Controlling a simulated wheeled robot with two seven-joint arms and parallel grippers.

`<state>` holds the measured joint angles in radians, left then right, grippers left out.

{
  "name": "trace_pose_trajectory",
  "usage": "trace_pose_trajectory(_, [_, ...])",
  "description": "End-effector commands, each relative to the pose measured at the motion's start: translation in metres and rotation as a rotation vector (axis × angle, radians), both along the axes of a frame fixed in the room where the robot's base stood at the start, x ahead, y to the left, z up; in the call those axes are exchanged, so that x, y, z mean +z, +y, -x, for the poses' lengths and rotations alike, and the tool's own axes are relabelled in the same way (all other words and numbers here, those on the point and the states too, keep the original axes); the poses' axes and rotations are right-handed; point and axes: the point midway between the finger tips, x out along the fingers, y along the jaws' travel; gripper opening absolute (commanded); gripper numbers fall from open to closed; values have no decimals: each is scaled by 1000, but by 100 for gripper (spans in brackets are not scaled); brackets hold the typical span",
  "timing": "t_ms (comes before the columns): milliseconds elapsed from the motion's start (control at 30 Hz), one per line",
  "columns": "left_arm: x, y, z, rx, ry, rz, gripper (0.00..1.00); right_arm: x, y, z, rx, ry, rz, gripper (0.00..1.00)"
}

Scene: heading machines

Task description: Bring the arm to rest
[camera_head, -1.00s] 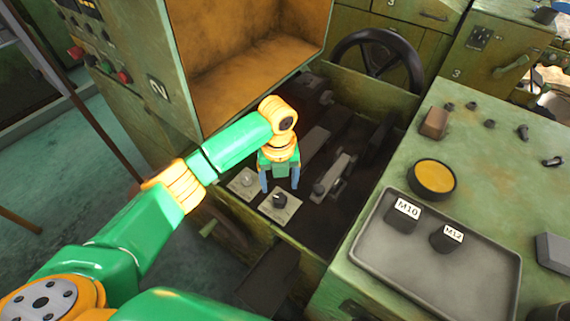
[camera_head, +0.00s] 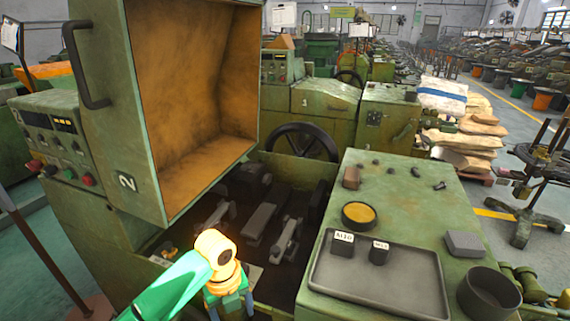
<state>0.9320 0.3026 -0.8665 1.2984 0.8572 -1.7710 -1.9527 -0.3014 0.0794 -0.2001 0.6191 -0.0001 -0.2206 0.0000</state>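My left arm (camera_head: 172,289) comes in from the lower left, green with orange joints. My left gripper (camera_head: 232,310) points down at the bottom edge, in front of the open machine bay. Its two blue-grey fingers stand apart and nothing shows between them; their tips are at or beyond the picture's edge. My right gripper is not in view.
Machine 2's open hood (camera_head: 150,110) rises at the left, close to my arm. A green worktop (camera_head: 400,190) at the right holds a grey tray (camera_head: 390,290) with M10 and M12 blocks, a yellow-topped round tin (camera_head: 359,215) and a dark bowl (camera_head: 489,294). A handwheel (camera_head: 301,142) stands behind.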

Motion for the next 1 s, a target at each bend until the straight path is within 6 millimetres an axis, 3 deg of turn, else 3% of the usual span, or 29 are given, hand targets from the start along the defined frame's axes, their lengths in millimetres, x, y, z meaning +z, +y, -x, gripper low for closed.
trace_pose_trajectory(367, [-40,-36,42,364,1,126,76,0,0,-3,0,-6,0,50])
trace_pose_trajectory(600, [-61,-50,84,888,26,264,76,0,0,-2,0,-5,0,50])
trace_pose_trajectory(767, [-67,-40,110,1316,44,334,76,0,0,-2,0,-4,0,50])
trace_pose_trajectory(1000, [-67,2,148,1928,25,384,76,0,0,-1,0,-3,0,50])
